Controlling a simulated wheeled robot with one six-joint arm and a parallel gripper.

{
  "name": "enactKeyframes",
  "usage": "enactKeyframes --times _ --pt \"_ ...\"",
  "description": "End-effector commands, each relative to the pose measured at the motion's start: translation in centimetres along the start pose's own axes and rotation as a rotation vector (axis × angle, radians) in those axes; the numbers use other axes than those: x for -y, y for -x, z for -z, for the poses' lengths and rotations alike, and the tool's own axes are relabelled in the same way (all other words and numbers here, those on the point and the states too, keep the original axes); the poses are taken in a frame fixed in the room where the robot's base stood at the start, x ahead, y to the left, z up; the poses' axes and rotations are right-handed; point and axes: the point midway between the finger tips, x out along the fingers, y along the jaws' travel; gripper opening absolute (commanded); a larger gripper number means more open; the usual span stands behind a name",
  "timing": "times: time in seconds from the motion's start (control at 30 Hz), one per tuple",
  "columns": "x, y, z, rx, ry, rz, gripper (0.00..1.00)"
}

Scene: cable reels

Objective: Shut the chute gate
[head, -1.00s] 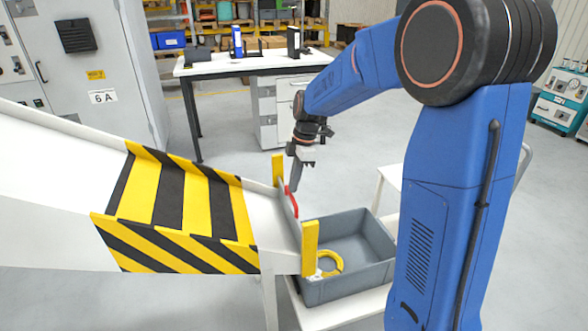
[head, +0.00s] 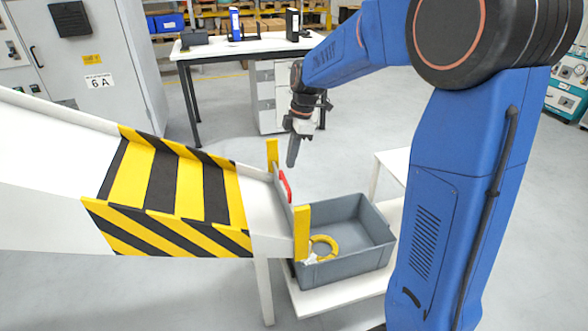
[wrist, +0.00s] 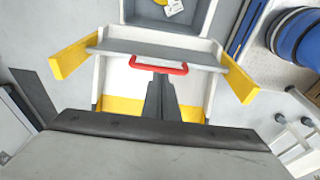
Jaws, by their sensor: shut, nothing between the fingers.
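The chute gate (head: 283,200) is a pale grey plate with a red handle (head: 287,186), between two yellow posts at the chute's lower end. In the wrist view, the gate (wrist: 200,58) spans between the posts, and its red handle (wrist: 158,67) lies just beyond my fingertips. How far the gate is lowered is hard to tell. My gripper (head: 292,163) is shut and empty, pointing down above and slightly right of the handle, apparently apart from it. In the wrist view, the dark fingers (wrist: 160,82) are together.
The white chute (head: 50,140) with yellow-black striped sides comes in from the left. A grey bin (head: 345,262) holding a yellow ring (head: 325,246) sits below the gate on a white stand. A white workbench (head: 240,48) stands behind. Floor between bench and chute is clear.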

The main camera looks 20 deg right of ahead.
Motion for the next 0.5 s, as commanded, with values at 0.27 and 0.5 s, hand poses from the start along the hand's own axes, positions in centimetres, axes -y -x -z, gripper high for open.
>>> enactKeyframes --times 0.27,0.5 --pt "-0.1 5.6 0.0 -0.001 0.001 -0.006 0.0" --pt "-0.1 8.2 0.0 -0.001 0.001 -0.004 0.0"
